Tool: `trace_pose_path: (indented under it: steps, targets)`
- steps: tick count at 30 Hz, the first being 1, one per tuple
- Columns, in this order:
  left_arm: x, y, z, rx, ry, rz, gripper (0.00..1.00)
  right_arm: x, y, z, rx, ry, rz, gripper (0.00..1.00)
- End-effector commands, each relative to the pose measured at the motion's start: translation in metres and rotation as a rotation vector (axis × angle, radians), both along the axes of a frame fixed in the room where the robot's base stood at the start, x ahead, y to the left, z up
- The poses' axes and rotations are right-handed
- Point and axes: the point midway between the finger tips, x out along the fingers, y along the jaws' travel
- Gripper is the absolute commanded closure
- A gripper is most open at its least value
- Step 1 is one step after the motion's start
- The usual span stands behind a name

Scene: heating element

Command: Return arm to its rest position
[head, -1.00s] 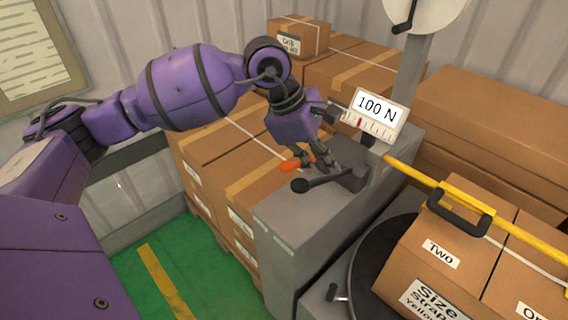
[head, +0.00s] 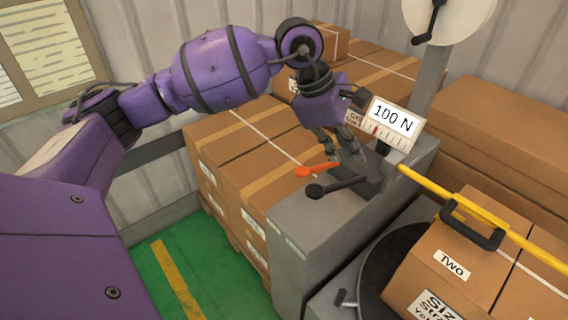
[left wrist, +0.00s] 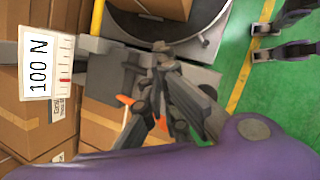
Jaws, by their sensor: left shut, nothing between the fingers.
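My left arm is purple and reaches in from the left in the head view. Its dark gripper (head: 346,152) points down over the grey machine (head: 325,230), just above the orange lever (head: 318,170) and the black-knobbed lever (head: 335,187). The gripper is shut and empty. It looks slightly apart from the levers, though the exact gap is hard to tell. In the left wrist view the dark fingers (left wrist: 160,98) overlap the levers, and orange shows beside them. My right gripper is not seen in the head view.
A gauge sign reading 100 N (head: 392,118) stands close to the right of the wrist. Strapped cardboard boxes (head: 235,150) are stacked behind the machine. A box labelled Two (head: 470,255) sits on the turntable (head: 385,275), with a yellow bar (head: 510,233) above. Green floor (head: 215,270) is clear.

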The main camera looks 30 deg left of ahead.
Motion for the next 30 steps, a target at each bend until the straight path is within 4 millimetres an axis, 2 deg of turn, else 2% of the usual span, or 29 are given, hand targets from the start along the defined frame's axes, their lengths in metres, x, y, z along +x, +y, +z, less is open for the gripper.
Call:
trace_pose_path:
  steps: [10,14,18,21,22,24,26,28,30]
  targets:
    - [-0.002,-0.003,-0.002,-0.011,0.006,-0.001,1.0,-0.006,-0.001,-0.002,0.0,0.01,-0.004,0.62]
    - [-0.024,-0.036,-0.024,-0.161,0.103,0.008,1.0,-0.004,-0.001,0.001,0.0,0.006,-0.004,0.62]
    - [-0.073,-0.104,-0.046,-0.53,0.341,0.099,1.0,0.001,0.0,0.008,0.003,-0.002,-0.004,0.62]
    - [-0.098,-0.139,-0.043,-0.831,0.544,0.24,1.0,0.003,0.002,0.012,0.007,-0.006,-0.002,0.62]
    - [-0.102,-0.146,-0.04,-0.919,0.605,0.292,1.0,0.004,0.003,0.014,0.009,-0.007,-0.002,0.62]
    - [-0.107,-0.154,-0.036,-1.118,0.749,0.433,1.0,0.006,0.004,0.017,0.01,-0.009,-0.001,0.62]
    - [-0.106,-0.152,-0.035,-1.282,0.869,0.572,1.0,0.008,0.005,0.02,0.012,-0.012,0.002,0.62]
    - [-0.102,-0.14,-0.04,-1.468,1.006,0.757,1.0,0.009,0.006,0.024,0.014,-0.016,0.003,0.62]
    - [-0.097,-0.12,-0.054,-1.641,1.138,0.964,1.0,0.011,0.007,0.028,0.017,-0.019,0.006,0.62]
